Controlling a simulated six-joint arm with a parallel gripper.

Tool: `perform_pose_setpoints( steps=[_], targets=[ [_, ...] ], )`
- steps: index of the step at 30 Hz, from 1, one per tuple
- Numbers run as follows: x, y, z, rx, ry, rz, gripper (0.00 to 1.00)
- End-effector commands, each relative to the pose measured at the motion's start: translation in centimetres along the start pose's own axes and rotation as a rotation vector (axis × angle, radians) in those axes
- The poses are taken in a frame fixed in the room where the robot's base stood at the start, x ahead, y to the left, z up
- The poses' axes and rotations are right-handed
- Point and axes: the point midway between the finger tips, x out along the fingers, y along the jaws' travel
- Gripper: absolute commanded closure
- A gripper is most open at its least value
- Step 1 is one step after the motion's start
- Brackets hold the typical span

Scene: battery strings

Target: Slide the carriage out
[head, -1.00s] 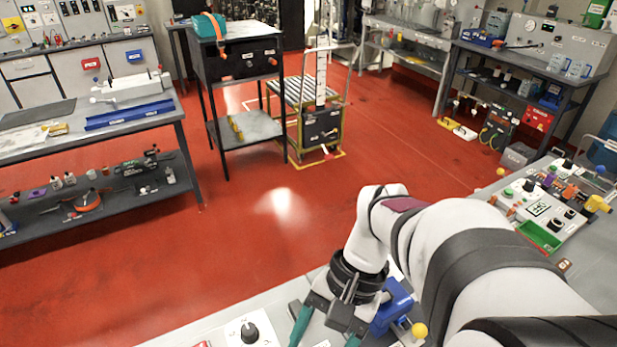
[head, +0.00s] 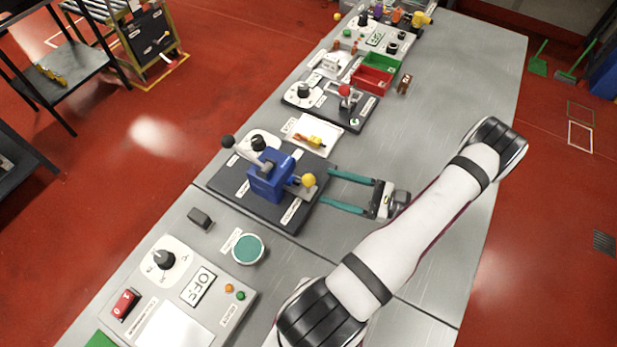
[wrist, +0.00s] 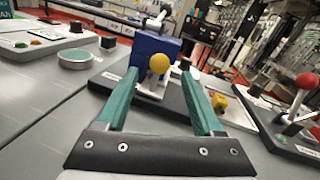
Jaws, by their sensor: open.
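The carriage seems to be the blue block (head: 270,176) on a dark base plate (head: 232,182). A yellow ball knob (head: 308,180) sticks out on its right side on a light bracket. My gripper (head: 325,187) is open, with two teal fingers lying level and pointing left at the knob. In the head view the knob is just beyond the fingertips, lined up with the gap. In the wrist view, the yellow knob (wrist: 159,64) appears centred between the fingertips, with the blue block (wrist: 150,48) behind it. I cannot tell whether anything touches.
A black-knobbed lever (head: 228,142) stands at the carriage's far side. A panel with a red-knobbed lever (head: 345,91) and red and green bins (head: 372,78) lie farther up the bench. A teal round button (head: 248,249) is nearer. The bench's right side is mostly clear.

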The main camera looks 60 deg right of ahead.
Motion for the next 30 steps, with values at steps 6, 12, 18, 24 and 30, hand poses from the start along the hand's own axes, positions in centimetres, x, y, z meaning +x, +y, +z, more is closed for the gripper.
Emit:
perform_pose_setpoints(
  steps=[6,12,18,24,30],
  targets=[
    [4.6,0.1,0.0,0.0,0.0,0.004,0.31],
    [6.1,0.1,0.0,-0.001,0.001,0.003,0.31],
    [6.1,0.1,0.0,-0.001,0.002,0.002,0.31],
    [6.1,0.1,0.0,-0.001,0.001,0.002,0.62],
    [6.1,0.1,0.0,-0.001,0.001,0.002,0.98]
  ],
)
